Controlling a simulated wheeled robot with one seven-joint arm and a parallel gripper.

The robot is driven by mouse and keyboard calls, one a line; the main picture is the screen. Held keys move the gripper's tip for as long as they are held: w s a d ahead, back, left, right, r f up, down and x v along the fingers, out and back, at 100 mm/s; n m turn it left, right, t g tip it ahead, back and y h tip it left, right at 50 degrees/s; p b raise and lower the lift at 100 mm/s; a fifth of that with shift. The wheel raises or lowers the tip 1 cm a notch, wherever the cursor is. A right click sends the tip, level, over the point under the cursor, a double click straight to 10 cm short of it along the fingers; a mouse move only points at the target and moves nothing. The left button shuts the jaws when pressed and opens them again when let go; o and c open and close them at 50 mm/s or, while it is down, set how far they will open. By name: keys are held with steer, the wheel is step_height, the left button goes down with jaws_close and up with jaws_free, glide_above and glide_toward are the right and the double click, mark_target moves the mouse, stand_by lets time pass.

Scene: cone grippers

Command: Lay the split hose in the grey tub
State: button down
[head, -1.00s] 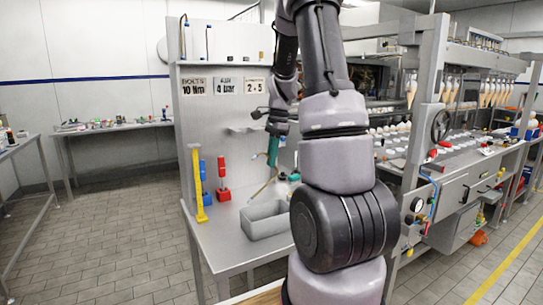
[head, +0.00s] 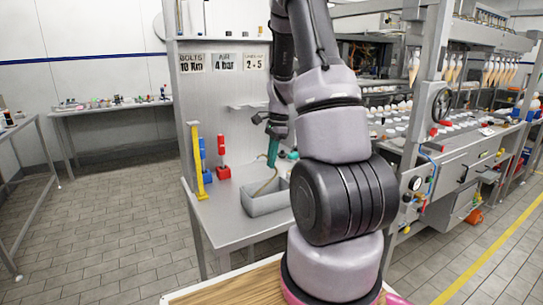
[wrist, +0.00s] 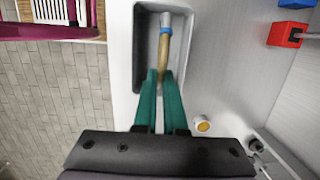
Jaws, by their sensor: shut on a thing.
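The split hose (wrist: 164,55), tan with a blue band, is held between the green fingers of my gripper (wrist: 160,78). In the wrist view it runs from the fingertips over the inside of the grey tub (wrist: 141,45). In the head view the hose (head: 264,187) hangs from my gripper (head: 272,160) down to the opening of the tub (head: 265,206). The gripper is above the tub's rim. I cannot tell whether the hose touches the tub floor. My arm hides part of the bench to the right.
The tub stands on a metal bench (head: 225,218) with a back panel. A yellow-capped fitting (wrist: 203,124) lies near the tub in the wrist view.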

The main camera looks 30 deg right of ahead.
steer(key=shift+f, duration=0.1)
steer(key=c, duration=0.9)
jaws_free()
steer(key=o, duration=0.5)
steer(key=shift+c, duration=0.2)
steer(key=shift+d+r, duration=0.2)
steer(key=shift+r, duration=0.95)
steer(key=shift+d+r, duration=0.15)
steer(key=shift+r, duration=1)
steer(key=shift+d+r, duration=0.2)
steer(key=shift+r, duration=0.95)
